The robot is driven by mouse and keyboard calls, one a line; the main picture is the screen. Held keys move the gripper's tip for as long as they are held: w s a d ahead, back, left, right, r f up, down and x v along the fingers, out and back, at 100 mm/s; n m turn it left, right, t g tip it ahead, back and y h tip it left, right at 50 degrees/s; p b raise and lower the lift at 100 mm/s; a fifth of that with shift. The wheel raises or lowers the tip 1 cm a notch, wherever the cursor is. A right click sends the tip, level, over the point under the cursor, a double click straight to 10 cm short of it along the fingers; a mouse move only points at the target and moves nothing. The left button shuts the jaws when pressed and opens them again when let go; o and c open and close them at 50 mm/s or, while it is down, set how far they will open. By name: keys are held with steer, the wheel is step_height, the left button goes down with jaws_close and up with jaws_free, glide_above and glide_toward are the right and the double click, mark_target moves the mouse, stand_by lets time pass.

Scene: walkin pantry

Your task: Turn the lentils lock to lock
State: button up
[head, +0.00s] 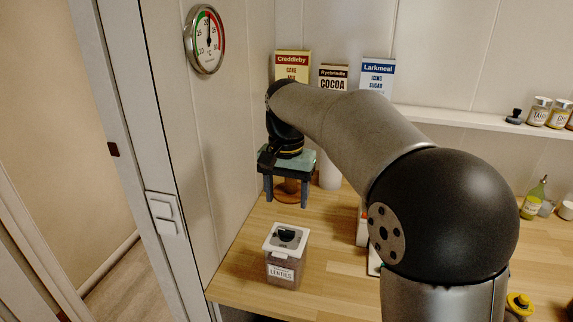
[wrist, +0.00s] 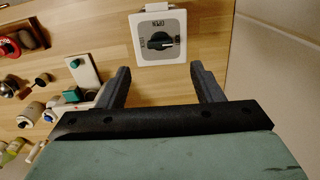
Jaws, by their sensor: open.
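The lentils container (head: 283,258) stands upright on the wooden counter near its front left, with a label reading LENTILS. Its lid is white with a grey panel and a dark turning knob (head: 287,235). In the wrist view the lid (wrist: 158,38) is seen from above, with the dark knob (wrist: 160,41) lying roughly sideways and small lettering by it. My gripper (wrist: 160,80) is open and empty, its two fingers apart, and the lid shows beyond the fingertips, apart from them.
Boxes (head: 292,66) stand on the shelf behind. Jars and small items (wrist: 40,85) lie left in the wrist view. The wall (head: 215,150) is close on the left.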

step_height(320, 180, up, 8)
stand_by(0.5)
steer(key=s+d+f+n, duration=0.1)
steer(key=s+d+f, duration=0.6)
steer(key=s+f, duration=0.3)
steer(key=s+d+f+n, duration=0.2)
steer(key=s+d+f, duration=0.5)
steer(key=s+f, duration=0.4)
steer(key=s, duration=0.5)
steer(key=shift+d+f+n+t, duration=0.2)
steer(key=shift+d+n+t, duration=0.1)
